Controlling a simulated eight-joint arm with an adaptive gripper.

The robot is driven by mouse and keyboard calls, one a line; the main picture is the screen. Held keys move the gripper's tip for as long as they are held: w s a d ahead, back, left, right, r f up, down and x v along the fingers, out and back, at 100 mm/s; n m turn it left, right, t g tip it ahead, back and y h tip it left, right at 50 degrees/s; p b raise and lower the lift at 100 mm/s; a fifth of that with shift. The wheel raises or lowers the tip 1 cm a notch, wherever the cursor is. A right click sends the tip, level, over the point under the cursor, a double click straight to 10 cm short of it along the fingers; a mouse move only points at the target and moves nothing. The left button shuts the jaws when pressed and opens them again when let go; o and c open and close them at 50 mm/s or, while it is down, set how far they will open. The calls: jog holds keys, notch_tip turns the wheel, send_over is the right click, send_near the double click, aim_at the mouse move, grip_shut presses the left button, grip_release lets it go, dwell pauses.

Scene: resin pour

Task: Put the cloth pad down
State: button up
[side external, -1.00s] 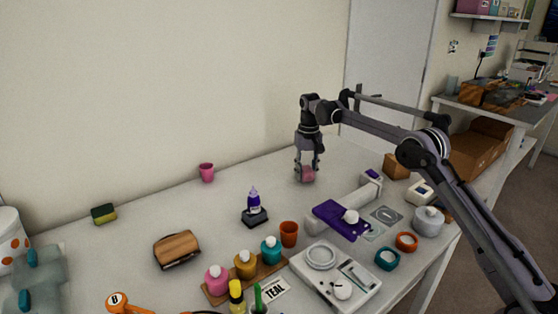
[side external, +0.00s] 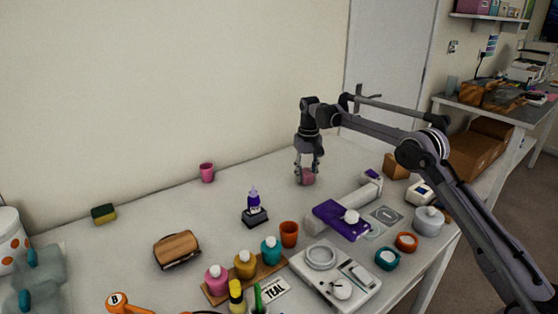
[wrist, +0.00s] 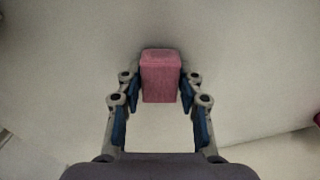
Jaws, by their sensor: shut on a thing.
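The cloth pad is a pink block (wrist: 160,78) between the two fingers of my gripper (wrist: 160,92) in the wrist view. My gripper is shut on it, one blue-padded finger against each side. In the side external view the pink pad (side external: 308,178) shows at the tips of my gripper (side external: 307,172), low over the back of the white table (side external: 225,245). The pad is at or very near the tabletop; I cannot tell whether it touches. My gripper points straight down.
A pink cup (side external: 207,172) stands to the left near the wall. The tabletop around the pad is clear.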

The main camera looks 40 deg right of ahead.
jog(key=shift+f, duration=0.15)
jog(key=o, duration=1.1)
